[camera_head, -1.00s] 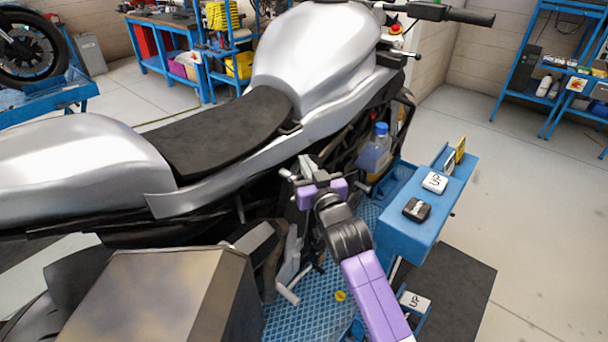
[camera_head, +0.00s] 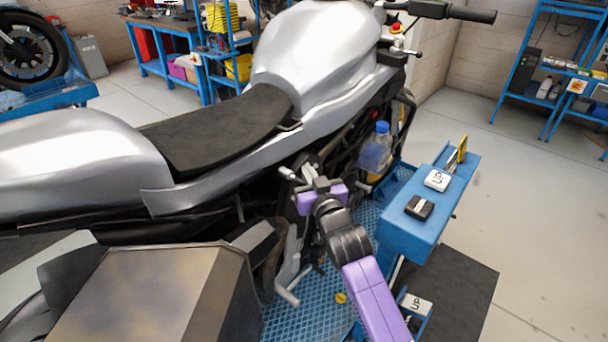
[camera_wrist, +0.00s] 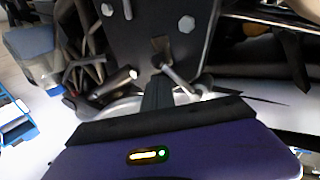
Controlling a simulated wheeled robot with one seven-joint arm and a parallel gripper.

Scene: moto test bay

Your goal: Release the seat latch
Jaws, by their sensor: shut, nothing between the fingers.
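The motorcycle's black seat (camera_head: 220,130) sits between the silver tail and the silver tank (camera_head: 320,60). My gripper (camera_head: 290,173) is beside the motorcycle's lower frame, below and right of the seat. In the wrist view my gripper's dark fingers (camera_wrist: 158,92) are shut and empty, in front of a dark plate with bolts (camera_wrist: 160,40). A small metal lever (camera_wrist: 180,80) is close to the fingertips, and I cannot tell whether they touch. I cannot tell whether this lever is the seat latch; no part is clearly marked as the latch.
A blue-capped bottle (camera_head: 375,150) stands right of my gripper. A large metallic box (camera_head: 150,300) fills the lower left. Open floor lies at right.

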